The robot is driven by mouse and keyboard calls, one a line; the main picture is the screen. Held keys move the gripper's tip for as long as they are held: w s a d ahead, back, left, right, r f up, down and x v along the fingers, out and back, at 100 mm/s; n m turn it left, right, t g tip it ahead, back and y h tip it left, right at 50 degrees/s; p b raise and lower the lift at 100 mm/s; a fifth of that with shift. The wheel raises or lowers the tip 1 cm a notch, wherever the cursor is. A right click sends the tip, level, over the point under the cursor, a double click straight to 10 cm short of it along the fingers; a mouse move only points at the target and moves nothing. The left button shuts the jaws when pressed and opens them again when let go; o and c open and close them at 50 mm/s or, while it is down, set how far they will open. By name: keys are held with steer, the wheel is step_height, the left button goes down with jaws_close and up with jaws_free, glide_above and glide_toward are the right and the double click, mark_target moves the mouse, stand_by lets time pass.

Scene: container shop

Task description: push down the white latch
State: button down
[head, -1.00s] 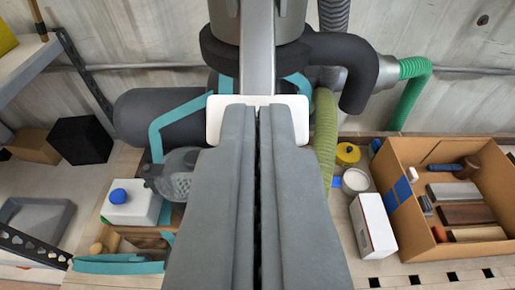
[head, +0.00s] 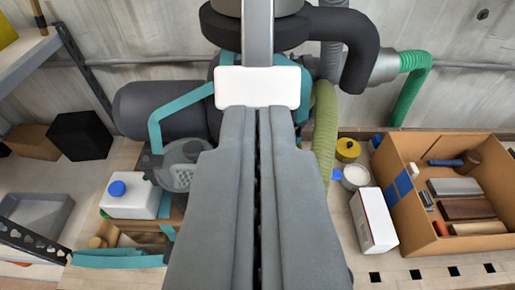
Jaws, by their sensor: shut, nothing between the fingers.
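The white latch (head: 258,88) is a rounded white block at the lower end of a grey metal bar (head: 258,35), just above the picture's centre. My gripper (head: 258,110) comes up from the bottom edge with its two long grey fingers together and nothing between them. Its fingertips are at the latch's lower edge in the picture. I cannot tell whether they touch it. The fingers hide what lies below the latch.
Behind the latch is a dark machine with a thick black pipe (head: 357,55) and teal frame parts. A cardboard box (head: 398,215) with tools and a white carton (head: 374,220) stand right. A white jug (head: 130,202) with a blue cap stands left.

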steer(key=s+f, duration=0.1)
steer(key=s, duration=0.9)
steer(key=shift+s+f, duration=0.25)
steer(key=shift+s, duration=0.15)
